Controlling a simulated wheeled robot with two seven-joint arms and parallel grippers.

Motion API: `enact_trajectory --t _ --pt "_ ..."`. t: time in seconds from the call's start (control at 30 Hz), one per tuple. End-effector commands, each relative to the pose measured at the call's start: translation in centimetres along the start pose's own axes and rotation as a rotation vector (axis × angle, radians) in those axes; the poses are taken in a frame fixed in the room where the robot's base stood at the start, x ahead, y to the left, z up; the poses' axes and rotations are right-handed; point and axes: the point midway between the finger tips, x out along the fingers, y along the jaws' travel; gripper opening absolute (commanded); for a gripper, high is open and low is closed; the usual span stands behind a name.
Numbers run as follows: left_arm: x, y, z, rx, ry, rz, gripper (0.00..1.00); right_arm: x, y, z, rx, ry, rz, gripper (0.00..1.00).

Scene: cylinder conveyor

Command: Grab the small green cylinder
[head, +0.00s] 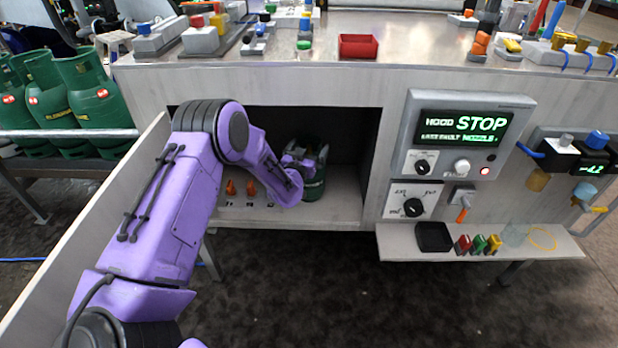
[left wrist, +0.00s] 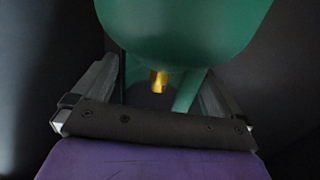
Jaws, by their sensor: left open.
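The small green cylinder (head: 314,189) stands inside the open cabinet under the counter, toward the right side of the opening. My left gripper (head: 308,156) is at the top of the cylinder and hides part of it. In the left wrist view the green cylinder (left wrist: 185,30) fills the upper middle, with a brass valve (left wrist: 158,80) showing. The left gripper (left wrist: 160,85) is open there, with one finger on each side of the cylinder's valve end. I cannot tell whether the fingers touch it. My right gripper is in neither view.
The cabinet door (head: 95,240) stands open at the left, beside my arm. Orange pieces (head: 250,187) stand on the cabinet floor left of the cylinder. Larger green cylinders (head: 92,95) stand on a rack at the far left. A control panel (head: 458,140) and small shelf (head: 560,252) are at right.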

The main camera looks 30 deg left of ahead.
Motion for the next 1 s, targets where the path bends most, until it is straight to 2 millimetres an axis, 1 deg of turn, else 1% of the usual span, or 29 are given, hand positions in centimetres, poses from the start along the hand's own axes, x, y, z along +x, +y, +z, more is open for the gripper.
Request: enact_trajectory --t 0.1,0.27,0.3,0.37,0.4,0.47,0.5,0.57,0.6,0.87,1.0 --pt "0.7 0.0 0.1 0.0 -0.001 0.0 1.0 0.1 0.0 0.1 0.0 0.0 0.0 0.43" --pt "0.7 0.0 0.0 0.0 -0.002 0.0 1.0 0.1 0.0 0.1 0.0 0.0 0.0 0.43" --pt "0.7 0.0 0.0 0.0 -0.002 0.0 0.87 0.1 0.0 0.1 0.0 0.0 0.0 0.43" --pt "0.7 0.0 0.0 0.0 -0.002 0.0 0.67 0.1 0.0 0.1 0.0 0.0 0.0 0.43" --pt "0.7 0.0 0.0 0.0 -0.002 0.0 0.54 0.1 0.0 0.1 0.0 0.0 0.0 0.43" --pt "0.6 0.0 0.0 0.0 -0.002 0.0 0.35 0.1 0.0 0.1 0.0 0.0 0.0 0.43" --pt "0.6 0.0 0.0 -0.001 -0.002 0.0 0.22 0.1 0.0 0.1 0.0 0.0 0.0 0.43" --pt "0.6 0.0 0.1 -0.001 -0.002 0.0 0.04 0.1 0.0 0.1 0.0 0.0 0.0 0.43" --pt "0.8 0.0 -0.4 -0.003 0.007 -0.001 0.03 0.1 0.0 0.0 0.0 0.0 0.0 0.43" --pt "0.7 0.0 -0.5 -0.003 0.005 0.0 0.03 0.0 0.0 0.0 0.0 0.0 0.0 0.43" --pt "0.8 0.1 -1.4 -0.003 0.006 0.0 0.03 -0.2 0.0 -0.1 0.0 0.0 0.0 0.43"
